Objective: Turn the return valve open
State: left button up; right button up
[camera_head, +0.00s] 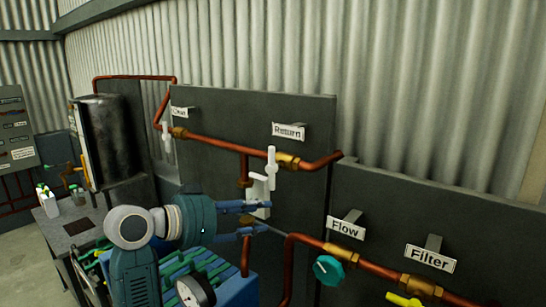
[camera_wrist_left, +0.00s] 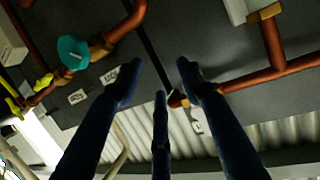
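The return valve has a white lever handle (camera_head: 271,165) at a brass fitting on the upper copper pipe, below the "Return" label (camera_head: 288,131). The handle stands upright, crosswise to the pipe. My left gripper (camera_head: 267,216) is below the handle and apart from it, its blue fingers spread and pointing right. In the left wrist view my left gripper (camera_wrist_left: 160,75) is open, with nothing between its fingers. A brass fitting (camera_wrist_left: 177,101) shows behind a fingertip there; I cannot clearly make out the handle. My right gripper is in neither view.
A second white-handled valve (camera_head: 167,136) is at the upper pipe's left end. A teal knob (camera_head: 327,270) sits under the "Flow" label (camera_head: 346,228), and a yellow handle (camera_head: 403,299) near "Filter" (camera_head: 430,259). Copper pipes run close to my left gripper. A dark panel (camera_head: 215,165) stands behind.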

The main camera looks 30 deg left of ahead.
aim_at(271, 159)
pick_arm(q)
jog(key=s+a+r+m+t+h, duration=0.1)
jog(key=s+a+r+t, duration=0.15)
jog(key=r, duration=0.85)
jog(key=shift+h, duration=0.4)
jog(key=p+x, duration=0.1)
jog(key=x, duration=0.2)
jog(key=p+x, duration=0.2)
jog(key=x, duration=0.1)
jog(key=p+x, duration=0.2)
jog(key=x, duration=0.1)
jog(key=shift+w+a+r, duration=0.3)
jog(key=shift+w+r, duration=0.05)
jog(key=shift+w+d+f+p, duration=0.15)
jog(key=shift+w+d+p, duration=0.05)
jog(key=shift+w+p, duration=0.2)
grip_shut()
